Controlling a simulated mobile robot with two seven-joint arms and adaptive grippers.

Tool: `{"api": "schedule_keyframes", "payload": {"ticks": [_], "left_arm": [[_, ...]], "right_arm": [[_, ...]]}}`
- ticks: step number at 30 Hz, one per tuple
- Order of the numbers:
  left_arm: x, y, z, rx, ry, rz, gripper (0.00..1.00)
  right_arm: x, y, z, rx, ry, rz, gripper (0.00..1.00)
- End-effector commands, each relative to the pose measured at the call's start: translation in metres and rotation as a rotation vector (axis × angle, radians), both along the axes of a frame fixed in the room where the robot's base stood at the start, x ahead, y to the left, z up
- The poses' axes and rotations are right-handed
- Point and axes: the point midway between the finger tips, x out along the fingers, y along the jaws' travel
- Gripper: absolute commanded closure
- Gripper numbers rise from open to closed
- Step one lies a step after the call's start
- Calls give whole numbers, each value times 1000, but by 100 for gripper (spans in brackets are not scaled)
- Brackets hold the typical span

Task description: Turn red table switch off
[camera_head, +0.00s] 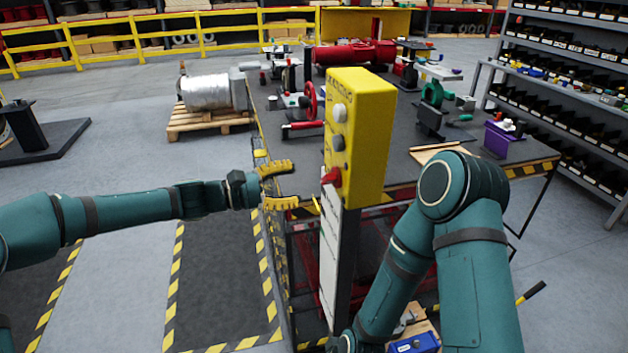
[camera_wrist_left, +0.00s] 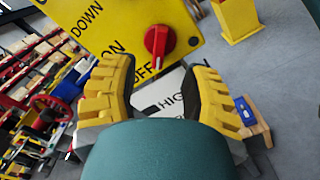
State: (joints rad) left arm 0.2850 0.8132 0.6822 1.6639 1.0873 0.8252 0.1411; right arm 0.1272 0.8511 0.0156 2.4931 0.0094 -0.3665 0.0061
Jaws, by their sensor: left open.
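The red switch (camera_head: 332,178) is a knob low on the front of a yellow control box (camera_head: 362,130) on a post. In the left wrist view the red switch (camera_wrist_left: 157,42) sits on the yellow panel (camera_wrist_left: 110,22) between the words ON and OFF, just beyond the fingertips. My left gripper (camera_head: 292,184), with yellow fingers, is open and empty, left of the switch and apart from it. In the left wrist view the left gripper (camera_wrist_left: 165,72) has its fingers spread either side below the knob. My right arm is at the right; its gripper is not visible.
A dark workbench (camera_head: 405,165) with a red valve wheel (camera_head: 311,101) and tools stands behind the box. A purple bin (camera_head: 502,138) is at the bench's right. A white labelled plate (camera_head: 328,255) hangs below the box.

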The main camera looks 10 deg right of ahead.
Motion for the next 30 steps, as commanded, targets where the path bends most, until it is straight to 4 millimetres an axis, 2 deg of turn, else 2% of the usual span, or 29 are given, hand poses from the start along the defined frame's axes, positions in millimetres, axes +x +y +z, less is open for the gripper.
{"api": "schedule_keyframes", "payload": {"ticks": [3,9,22,23,26,29,30], "left_arm": [[0,22,0,1,-1,2,54],[-2,40,0,0,0,0,54],[-3,42,-4,11,1,-2,54],[-4,42,-9,22,2,-2,54],[-11,39,-40,107,7,2,54],[-26,39,-94,257,5,2,54],[-34,41,-120,331,-1,1,54]], "right_arm": [[0,0,0,0,0,0,53],[0,0,0,0,0,0,53],[0,0,0,0,0,0,53],[0,0,0,0,0,0,53],[0,0,0,0,0,0,53],[0,0,0,0,0,0,53],[0,0,0,0,0,0,53]]}}
